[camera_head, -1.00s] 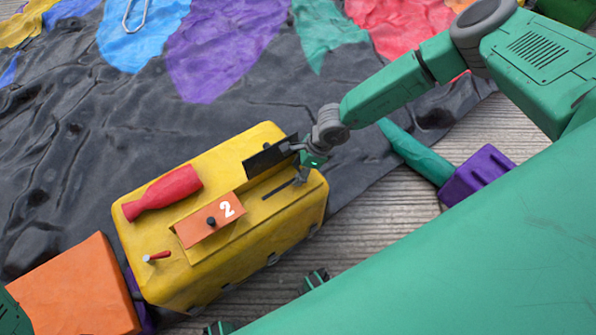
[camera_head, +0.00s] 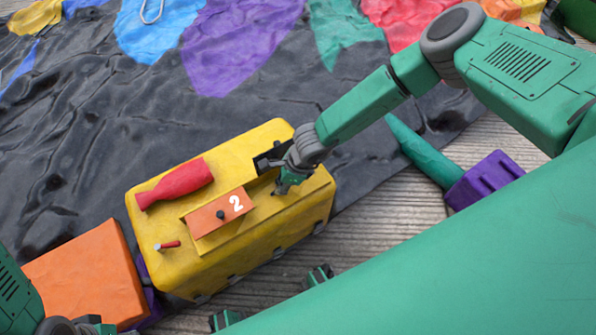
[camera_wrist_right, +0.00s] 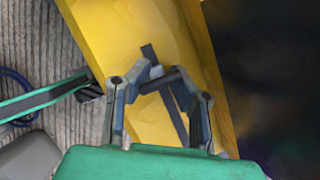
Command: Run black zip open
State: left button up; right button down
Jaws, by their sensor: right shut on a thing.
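A yellow box-like block (camera_head: 235,155) stands at the edge of a dark sheet, with a dark slot area in its top. A thin black strip (camera_wrist_right: 178,115), which looks like the black zip, runs along the yellow face in the right wrist view. My right gripper (camera_head: 283,188) is down at the right end of the block's top, beside the black part. In the right wrist view my right gripper (camera_wrist_right: 158,82) has its fingertips closed on a small dark piece by the strip. Its exact shape is partly hidden. Of my left arm, only a part shows at the lower left; its fingers are out of frame.
An orange panel (camera_head: 218,213) marked 2, a red bottle-shaped piece (camera_head: 175,184) and a small red peg (camera_head: 168,245) sit on the block. An orange block (camera_head: 88,275) stands at its left. A purple-and-green piece (camera_head: 484,180) lies right on planks.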

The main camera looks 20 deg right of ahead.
jog(key=shift+w+a+r, duration=0.15)
jog(key=shift+a+r, duration=0.05)
jog(key=shift+a, duration=0.55)
jog(key=c, duration=1.2)
grip_release()
jog(key=shift+d+r, duration=0.15)
jog(key=shift+r, duration=0.1)
jog(key=v, duration=1.1)
jog(key=shift+s+r, duration=0.1)
jog(key=shift+s, duration=0.1)
